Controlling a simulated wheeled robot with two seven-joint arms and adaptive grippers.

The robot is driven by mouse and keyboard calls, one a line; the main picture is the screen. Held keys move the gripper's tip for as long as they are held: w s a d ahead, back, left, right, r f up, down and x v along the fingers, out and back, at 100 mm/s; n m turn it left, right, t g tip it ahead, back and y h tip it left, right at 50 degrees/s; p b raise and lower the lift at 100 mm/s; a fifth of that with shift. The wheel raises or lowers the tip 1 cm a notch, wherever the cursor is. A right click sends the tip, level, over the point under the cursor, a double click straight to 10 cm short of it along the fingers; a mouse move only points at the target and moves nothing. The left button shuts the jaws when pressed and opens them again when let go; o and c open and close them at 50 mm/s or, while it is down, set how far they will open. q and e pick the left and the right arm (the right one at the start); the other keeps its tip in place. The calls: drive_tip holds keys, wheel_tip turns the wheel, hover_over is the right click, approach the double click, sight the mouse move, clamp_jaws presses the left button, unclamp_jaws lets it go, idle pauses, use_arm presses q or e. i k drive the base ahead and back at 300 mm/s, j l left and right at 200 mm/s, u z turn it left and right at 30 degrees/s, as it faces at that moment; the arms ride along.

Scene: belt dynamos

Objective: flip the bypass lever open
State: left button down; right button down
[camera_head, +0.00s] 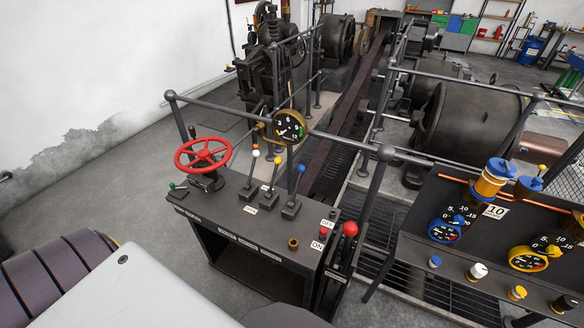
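A dark control desk (262,228) stands in the middle. On its top are three upright levers: one with a white and orange knob (255,150), one with a yellow knob (278,160) and one with a blue knob (300,168). A small green-knobbed lever (173,186) sits at the left end. A red-knobbed lever (350,229) stands at the right end beside ON and OFF plates (318,245). The labels are too small to tell which one is the bypass lever. Neither of my grippers is in view.
A red handwheel (203,152) and a round gauge (290,127) rise at the desk's back. A grey railing (225,107) runs behind, before the belt machinery (455,120). A second panel with dials (446,229) stands at right. Floor at left is clear.

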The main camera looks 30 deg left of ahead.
sight(301, 169)
drive_tip(key=l+u, duration=0.25)
drive_tip(key=u, duration=0.2)
drive_tip(key=i+l+u, duration=0.1)
drive_tip(key=l+u, duration=0.2)
drive_tip(key=u, duration=0.15)
drive_tip(key=l+u, duration=0.7)
